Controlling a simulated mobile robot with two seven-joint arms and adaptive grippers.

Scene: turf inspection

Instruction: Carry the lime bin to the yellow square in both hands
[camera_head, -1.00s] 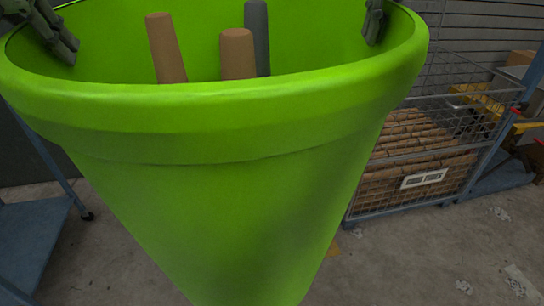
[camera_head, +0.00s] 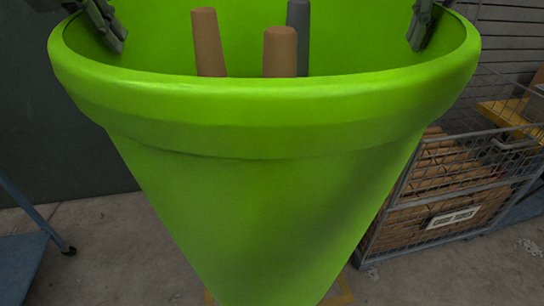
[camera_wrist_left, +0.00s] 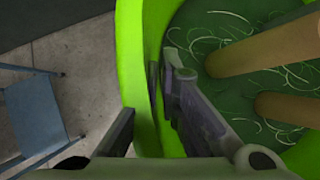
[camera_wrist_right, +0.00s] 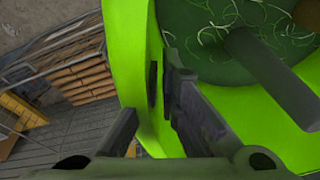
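The lime bin (camera_head: 250,200) fills the middle of the head view, upright and close to me, its base out of frame. Inside it stand two brown rods (camera_head: 280,52) and a grey rod (camera_head: 298,35). My left gripper (camera_head: 108,25) is shut on the rim's left side, and my right gripper (camera_head: 420,25) on its right side. The wrist views show the bin's wall (camera_wrist_left: 130,60) between the fingers of each hand. Parts of the yellow square (camera_head: 343,290) show on the floor at either side of the bin's lower end; the rest is hidden.
A wire cage (camera_head: 455,200) with stacked brown pieces stands close on the right. A blue trolley or table (camera_head: 22,265) stands at the lower left, also in the left wrist view (camera_wrist_left: 38,115). A dark wall (camera_head: 60,130) is behind. Bare floor lies between.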

